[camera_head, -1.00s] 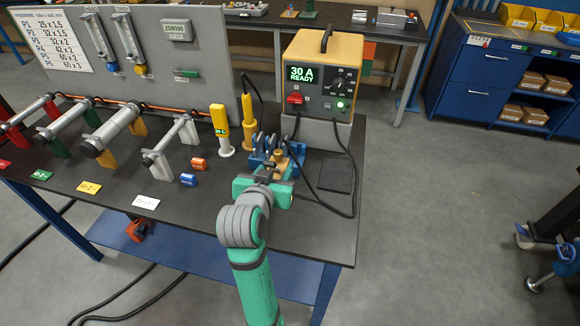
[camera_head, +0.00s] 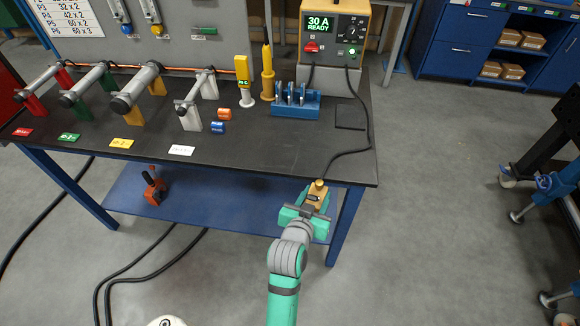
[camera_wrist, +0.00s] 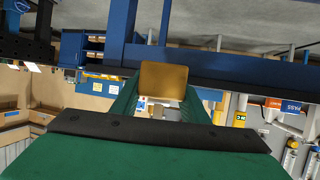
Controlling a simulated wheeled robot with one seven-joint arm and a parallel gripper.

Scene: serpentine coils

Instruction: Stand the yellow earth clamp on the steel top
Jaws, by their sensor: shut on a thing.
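The yellow earth clamp (camera_head: 318,190), brassy yellow with a round knob on top, is between the fingers of my gripper (camera_head: 313,202). My gripper is shut on it. In the head view they are just in front of the bench's front edge, near its right end. A black cable runs from the power unit to the clamp. In the wrist view the clamp shows as a plain yellow-brown block (camera_wrist: 163,82) between the green fingers; its lower part is hidden. The bench's dark top (camera_head: 270,146) lies behind my gripper; I cannot tell whether it is the steel top.
A blue rack with several slots (camera_head: 296,105) stands before the power unit (camera_head: 334,32). A dark square pad (camera_head: 350,116) lies right of it. Orange (camera_head: 225,114) and blue (camera_head: 218,127) pieces lie left. The front middle of the bench is clear. A blue shelf (camera_head: 205,197) lies below.

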